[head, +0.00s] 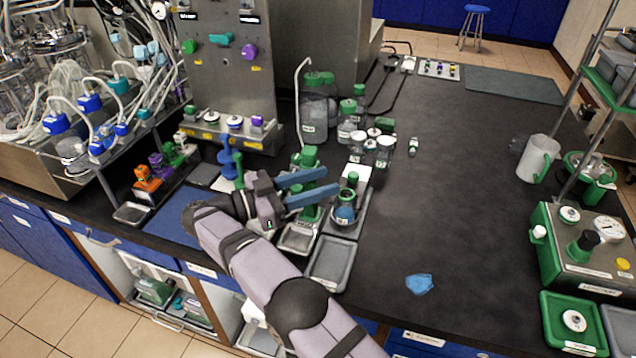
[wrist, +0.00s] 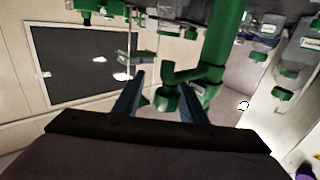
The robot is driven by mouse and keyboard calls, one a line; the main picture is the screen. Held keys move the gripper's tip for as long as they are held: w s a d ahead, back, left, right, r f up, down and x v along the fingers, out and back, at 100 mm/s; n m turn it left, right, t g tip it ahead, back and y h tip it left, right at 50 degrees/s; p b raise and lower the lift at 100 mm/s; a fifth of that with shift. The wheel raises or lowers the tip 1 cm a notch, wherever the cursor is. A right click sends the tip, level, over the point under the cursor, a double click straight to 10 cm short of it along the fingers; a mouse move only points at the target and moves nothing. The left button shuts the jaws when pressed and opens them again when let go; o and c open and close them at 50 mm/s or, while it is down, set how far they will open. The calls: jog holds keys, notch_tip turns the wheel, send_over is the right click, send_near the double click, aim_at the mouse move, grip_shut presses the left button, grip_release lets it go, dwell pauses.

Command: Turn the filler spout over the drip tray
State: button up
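The green filler (head: 309,157) stands at the front of the black bench, partly hidden behind my gripper. Its green spout (wrist: 168,98) is in the wrist view, jutting from a thick green upright post (wrist: 222,45). My gripper (head: 330,181) is open, its two blue fingers pointing right across the filler in the head view. In the wrist view, the spout's end appears between the fingers (wrist: 163,100), with a gap on each side; I cannot tell the depth. A shallow grey tray (head: 298,240), apparently the drip tray, lies at the filler's foot.
A small flask with blue liquid (head: 345,214) stands just right of the filler. An empty grey tray (head: 332,264) lies in front. Green-capped bottles (head: 314,112) stand behind.

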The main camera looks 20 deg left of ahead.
notch_tip(320, 180, up, 10)
dwell(0.8)
jog(key=shift+w, duration=0.1)
